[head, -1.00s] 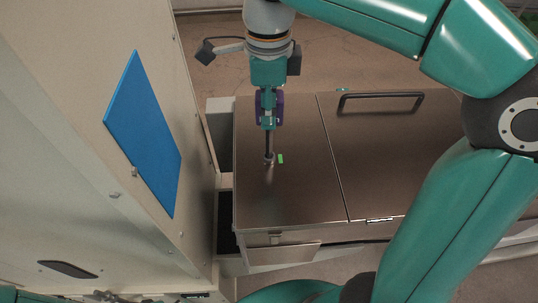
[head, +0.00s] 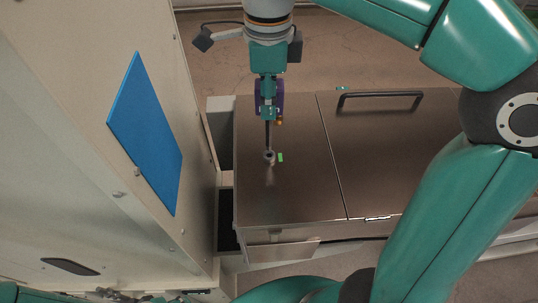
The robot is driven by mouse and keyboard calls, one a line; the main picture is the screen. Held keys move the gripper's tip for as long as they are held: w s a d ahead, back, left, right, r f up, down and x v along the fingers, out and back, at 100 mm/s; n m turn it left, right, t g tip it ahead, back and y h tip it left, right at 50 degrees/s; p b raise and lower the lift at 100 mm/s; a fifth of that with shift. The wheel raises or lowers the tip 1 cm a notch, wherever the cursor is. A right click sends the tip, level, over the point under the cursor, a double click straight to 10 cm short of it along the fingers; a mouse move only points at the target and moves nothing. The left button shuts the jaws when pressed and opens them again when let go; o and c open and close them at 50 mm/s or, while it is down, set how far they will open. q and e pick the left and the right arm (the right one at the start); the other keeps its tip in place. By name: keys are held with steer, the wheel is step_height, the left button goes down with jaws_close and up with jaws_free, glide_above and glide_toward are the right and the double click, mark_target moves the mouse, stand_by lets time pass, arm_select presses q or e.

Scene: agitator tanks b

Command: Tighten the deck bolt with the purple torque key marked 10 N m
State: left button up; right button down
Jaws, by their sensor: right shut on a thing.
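The purple torque key (head: 278,100) stands upright over the brown metal deck, with its dark shaft running down from the handle. My right gripper (head: 266,98) is shut on the key's purple handle. The shaft's lower end meets the deck bolt (head: 269,157), seen as a small round grey fitting. I cannot tell how fully the key sits on it. A small orange spot (head: 279,121) shows beside the handle's lower end. The 10 N m marking is not readable. My left gripper is not in view.
A small green mark (head: 280,157) lies just right of the bolt. A black bar handle (head: 381,97) is on the deck's right panel. A beige cabinet wall with a blue panel (head: 146,133) stands at left. Bare deck surrounds the bolt.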

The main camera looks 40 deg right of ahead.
steer(key=shift+r, duration=2.05)
steer(key=n, duration=0.4)
steer(key=shift+n, duration=1)
steer(key=shift+n, duration=0.7)
steer(key=n, duration=0.4)
steer(key=shift+n, duration=0.3)
